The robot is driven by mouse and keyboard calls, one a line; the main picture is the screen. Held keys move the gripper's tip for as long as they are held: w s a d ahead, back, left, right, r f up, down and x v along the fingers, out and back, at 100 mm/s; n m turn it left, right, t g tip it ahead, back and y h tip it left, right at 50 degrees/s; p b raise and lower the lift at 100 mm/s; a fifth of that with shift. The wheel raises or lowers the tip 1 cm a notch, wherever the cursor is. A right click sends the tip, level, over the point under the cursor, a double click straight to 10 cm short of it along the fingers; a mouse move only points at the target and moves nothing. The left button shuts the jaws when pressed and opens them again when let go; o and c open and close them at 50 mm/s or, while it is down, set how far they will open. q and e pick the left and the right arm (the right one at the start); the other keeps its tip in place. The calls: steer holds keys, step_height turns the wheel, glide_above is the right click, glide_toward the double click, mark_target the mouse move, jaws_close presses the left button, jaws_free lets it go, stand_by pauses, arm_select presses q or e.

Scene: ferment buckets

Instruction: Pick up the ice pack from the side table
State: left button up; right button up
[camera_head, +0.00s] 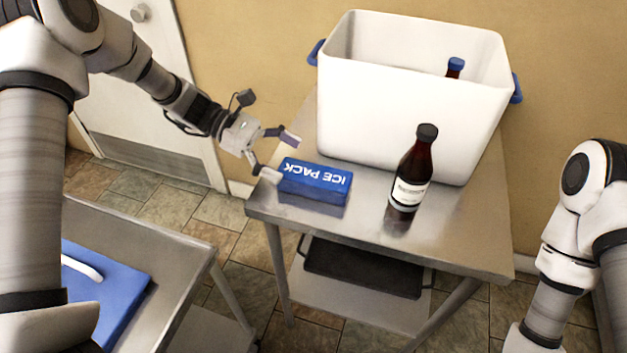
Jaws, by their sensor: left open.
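The blue ice pack (316,182) with white lettering lies flat near the left front edge of the metal side table (450,238). My left gripper (281,156) is open at the left end of the ice pack. One finger is above its far left corner and the other is beside its near left corner. I cannot tell whether either finger touches it. My right arm shows at the right edge, but its gripper is out of view.
A dark brown bottle (411,172) with a black cap stands right of the ice pack. Behind them is a large white bucket (400,118) with blue handles, holding a blue-capped bottle (454,68). Another metal table (190,262) with a blue lid (112,290) is at lower left.

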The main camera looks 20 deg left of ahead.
mark_target(308, 172)
arm_select(q)
steer(key=x, duration=0.6)
steer(key=shift+s+d+p, duration=0.25)
steer(key=shift+s+p, duration=0.15)
steer(key=shift+w+d+f, duration=0.1)
steer(key=shift+w+d, duration=0.05)
steer(key=c, duration=1.6)
